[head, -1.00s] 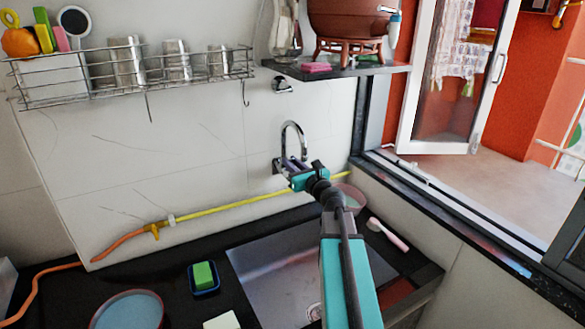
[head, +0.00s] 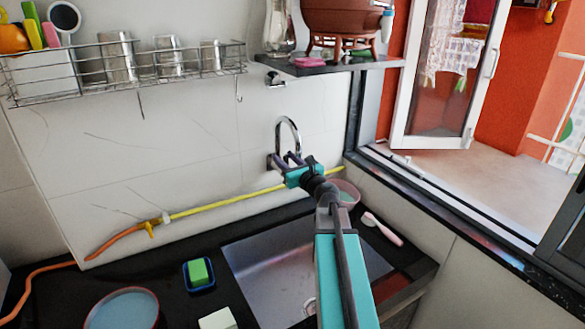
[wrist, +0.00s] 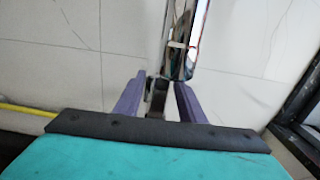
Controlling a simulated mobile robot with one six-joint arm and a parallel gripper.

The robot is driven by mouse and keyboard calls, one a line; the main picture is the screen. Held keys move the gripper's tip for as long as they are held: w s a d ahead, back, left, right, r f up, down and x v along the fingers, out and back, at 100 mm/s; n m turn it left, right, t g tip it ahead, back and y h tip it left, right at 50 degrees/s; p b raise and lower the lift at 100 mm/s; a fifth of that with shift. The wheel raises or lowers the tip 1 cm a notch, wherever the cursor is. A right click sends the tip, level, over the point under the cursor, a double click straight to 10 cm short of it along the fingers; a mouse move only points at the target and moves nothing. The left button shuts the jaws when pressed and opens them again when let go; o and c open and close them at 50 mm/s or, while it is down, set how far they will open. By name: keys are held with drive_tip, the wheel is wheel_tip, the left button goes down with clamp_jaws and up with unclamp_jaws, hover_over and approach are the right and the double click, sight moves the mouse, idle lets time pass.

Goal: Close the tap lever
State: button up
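The chrome gooseneck tap (head: 288,133) stands out from the white wall behind the sink. It also shows in the wrist view (wrist: 183,45), straight ahead of the fingers. My gripper (head: 283,161) is at the tap's base, below the curved spout. In the wrist view my gripper (wrist: 159,84) has its two purple fingers spread, with a dark part of the tap (wrist: 157,98), perhaps the lever, between them. Gaps seem to show beside it; contact is not clear. In the head view the gripper covers the lever area, so the lever's angle cannot be told.
A yellow hose (head: 230,200) runs along the wall behind the counter. The metal sink (head: 262,262) lies below my arm. A pink bowl (head: 347,192) and a pink-handled brush (head: 383,229) are right of the arm. A shelf (head: 335,66) with the clay pot (head: 345,17) hangs above.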

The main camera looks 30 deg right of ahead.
drive_tip(key=s+b, duration=0.3)
drive_tip(key=s, duration=0.5)
drive_tip(key=shift+s+a, duration=0.2)
drive_tip(key=shift+s, duration=0.05)
drive_tip(key=b, duration=0.3)
drive_tip(key=shift+s, duration=0.35)
drive_tip(key=s+b, duration=0.1)
drive_tip(key=b, duration=0.2)
drive_tip(key=shift+a+f, duration=0.1)
drive_tip(key=s+b, duration=0.1)
drive_tip(key=b, duration=0.3)
drive_tip(key=shift+s+a, duration=0.2)
drive_tip(key=shift+s+f+b, duration=0.1)
drive_tip(key=shift+b, duration=0.45)
drive_tip(key=s+b, duration=0.1)
drive_tip(key=b, duration=0.5)
drive_tip(key=shift+s, duration=0.25)
drive_tip(key=shift+s+d+r+b, duration=0.15)
drive_tip(key=shift+r+b, duration=0.1)
drive_tip(key=shift+b, duration=0.2)
